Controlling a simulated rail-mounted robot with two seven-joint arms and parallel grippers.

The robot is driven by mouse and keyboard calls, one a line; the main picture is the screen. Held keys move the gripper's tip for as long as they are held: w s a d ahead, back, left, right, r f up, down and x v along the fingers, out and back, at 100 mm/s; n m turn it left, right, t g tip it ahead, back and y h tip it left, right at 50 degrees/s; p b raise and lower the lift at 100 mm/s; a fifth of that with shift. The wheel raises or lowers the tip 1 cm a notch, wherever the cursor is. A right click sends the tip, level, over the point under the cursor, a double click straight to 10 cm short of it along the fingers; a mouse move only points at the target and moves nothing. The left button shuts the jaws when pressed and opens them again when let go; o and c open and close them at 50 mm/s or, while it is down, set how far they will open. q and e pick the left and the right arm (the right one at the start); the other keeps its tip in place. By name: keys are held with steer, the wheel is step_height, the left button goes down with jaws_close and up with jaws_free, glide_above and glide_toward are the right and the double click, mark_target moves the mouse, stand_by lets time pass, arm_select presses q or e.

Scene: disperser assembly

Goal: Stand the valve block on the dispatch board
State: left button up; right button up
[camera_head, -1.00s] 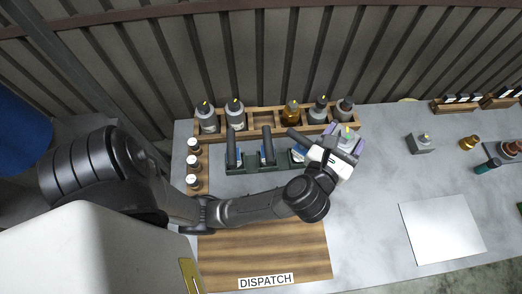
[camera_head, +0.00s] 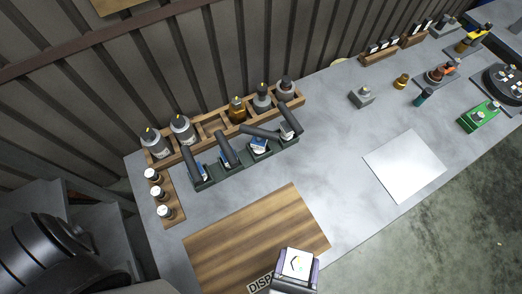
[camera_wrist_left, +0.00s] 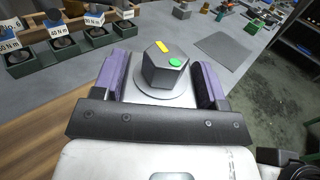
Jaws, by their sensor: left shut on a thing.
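The valve block (camera_head: 298,262) is in my left gripper (camera_head: 295,268), at the bottom of the head view. In the left wrist view it shows as a pale block (camera_wrist_left: 140,92) with a round collar and a grey hexagonal head, marked yellow and green. The purple fingers (camera_wrist_left: 160,84) are shut on its two sides. The block looks upright. The wooden dispatch board (camera_head: 240,235) lies behind and left of the gripper, which covers part of its DISPATCH label (camera_head: 262,283). Whether the block touches anything is hidden. My right gripper is not in view.
A dark stand (camera_head: 205,184) with several handled tools stands behind the board, before a wooden rack (camera_head: 215,122) of bottles. Small bottles (camera_head: 165,212) line the left. A white sheet (camera_head: 404,165) and a grey block (camera_head: 361,95) lie right. The board's visible surface is clear.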

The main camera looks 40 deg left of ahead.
arm_select(q)
steer(key=shift+s+d+r, duration=0.1)
steer(key=shift+s+d, duration=0.2)
steer(key=shift+s, duration=0.2)
steer(key=shift+s+d+r, duration=0.1)
steer(key=shift+s+d, duration=0.15)
steer(key=shift+s, duration=0.2)
steer(key=shift+w+a+f+p, duration=0.2)
steer(key=shift+a+f+p, duration=0.05)
steer(key=shift+a+f, duration=2.65)
steer(key=shift+w+a+f+p, duration=0.15)
steer(key=shift+a+f+p, duration=0.1)
steer(key=shift+a+f, duration=2.55)
steer(key=shift+a+r, duration=0.1)
steer(key=shift+a, duration=0.05)
steer(key=o, duration=1.6)
